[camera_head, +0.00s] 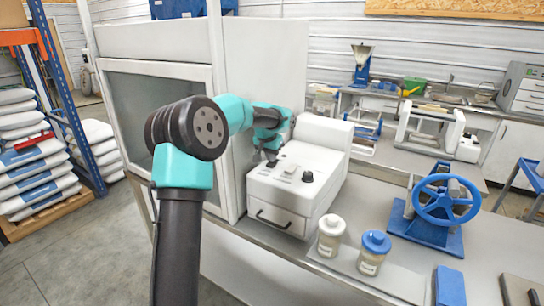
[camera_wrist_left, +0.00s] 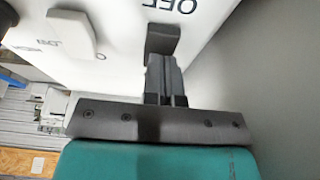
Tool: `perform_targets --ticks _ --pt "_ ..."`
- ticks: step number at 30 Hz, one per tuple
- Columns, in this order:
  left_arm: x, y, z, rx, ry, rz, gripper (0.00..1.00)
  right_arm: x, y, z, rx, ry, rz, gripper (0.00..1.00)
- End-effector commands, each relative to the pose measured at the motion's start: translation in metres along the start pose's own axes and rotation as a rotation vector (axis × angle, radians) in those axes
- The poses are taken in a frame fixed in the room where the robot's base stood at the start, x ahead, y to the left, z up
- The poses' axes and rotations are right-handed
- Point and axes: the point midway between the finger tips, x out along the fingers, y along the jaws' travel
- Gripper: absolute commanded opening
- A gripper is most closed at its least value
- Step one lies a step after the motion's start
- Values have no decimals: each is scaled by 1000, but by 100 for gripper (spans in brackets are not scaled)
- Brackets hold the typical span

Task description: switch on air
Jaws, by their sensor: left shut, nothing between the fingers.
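A white machine box (camera_head: 275,205) stands on the bench, with controls on its sloped top. A black knob (camera_head: 308,177) and a pale switch (camera_head: 290,167) show there. My left gripper (camera_head: 270,160) is shut and empty, pointing down at the left part of this top. In the left wrist view the shut fingers (camera_wrist_left: 163,75) are close to the white panel (camera_wrist_left: 120,15), beside an upside-down OFF label (camera_wrist_left: 170,5). A dark block at their tips may be finger pads or a switch; I cannot tell which. A white lever knob (camera_wrist_left: 75,35) is to the left. Contact is unclear.
A tall white cabinet (camera_head: 258,60) with a window stands close left of the box. Two jars, one with a white lid (camera_head: 332,224) and one with a blue lid (camera_head: 376,241), stand in front. A blue handwheel press (camera_head: 445,202) is at right.

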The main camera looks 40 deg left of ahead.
Motion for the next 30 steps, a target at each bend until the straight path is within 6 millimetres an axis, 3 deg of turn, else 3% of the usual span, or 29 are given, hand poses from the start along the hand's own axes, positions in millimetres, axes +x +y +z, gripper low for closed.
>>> perform_targets --ticks 5,11,30 --pt "-2 0 0 0 1 0 0 0 0 0 0 0 0 43" --pt "-19 0 0 0 3 0 0 0 0 0 0 0 0 43" --pt "-129 0 8 0 1 0 0 0 0 0 0 0 0 43"
